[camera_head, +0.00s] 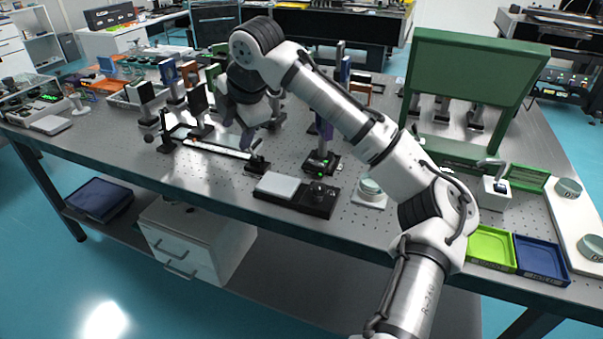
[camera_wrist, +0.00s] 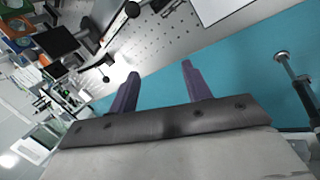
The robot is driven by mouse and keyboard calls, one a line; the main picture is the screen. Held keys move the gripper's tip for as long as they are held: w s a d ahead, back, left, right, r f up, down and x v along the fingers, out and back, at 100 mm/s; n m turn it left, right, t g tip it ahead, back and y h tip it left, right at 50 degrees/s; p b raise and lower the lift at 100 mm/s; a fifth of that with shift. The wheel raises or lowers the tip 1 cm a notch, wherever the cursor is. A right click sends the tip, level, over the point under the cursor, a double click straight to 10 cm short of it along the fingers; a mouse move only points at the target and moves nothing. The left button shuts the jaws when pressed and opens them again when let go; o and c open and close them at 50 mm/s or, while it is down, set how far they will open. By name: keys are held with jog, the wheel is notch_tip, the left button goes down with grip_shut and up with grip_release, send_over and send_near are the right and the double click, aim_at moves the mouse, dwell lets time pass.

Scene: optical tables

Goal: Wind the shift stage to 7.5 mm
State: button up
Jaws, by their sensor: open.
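A low black unit with a pale top plate and a dark knob at its right end (camera_head: 318,197) lies near the table's front edge; it looks like the shift stage, but its scale is too small to read. My gripper (camera_head: 243,138) hangs left of and behind it, above the rail on the table. In the wrist view my gripper (camera_wrist: 159,75) shows two purple fingers spread apart, with nothing between them. A white plate (camera_wrist: 215,8) shows at the top there; I cannot tell whether it belongs to the stage.
A silver rail (camera_head: 215,149) with dark mounts and upright posts lies left of the stage. A round pale piece on a white pad (camera_head: 369,192) sits to its right. Green (camera_head: 490,247) and blue (camera_head: 540,257) trays line the front right. The perforated tabletop (camera_head: 225,176) is clear along the front left.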

aim_at(319, 186)
jog(key=s+d+r+g+h, duration=0.1)
jog(key=d+r+g+h, duration=0.1)
jog(key=d, duration=0.6)
jog(key=s+d+r+g+h, duration=0.1)
jog(key=s+d+g+h, duration=0.1)
jog(key=d, duration=0.7)
notch_tip(319, 186, down, 14)
jog(key=shift+r+p, duration=0.2)
jog(key=shift+p, duration=0.4)
jog(key=shift+c, duration=0.4)
jog(key=c, duration=0.9)
jog(key=shift+r+m+p, duration=0.1)
jog(key=shift+m+p, duration=0.25)
jog(key=shift+m, duration=0.05)
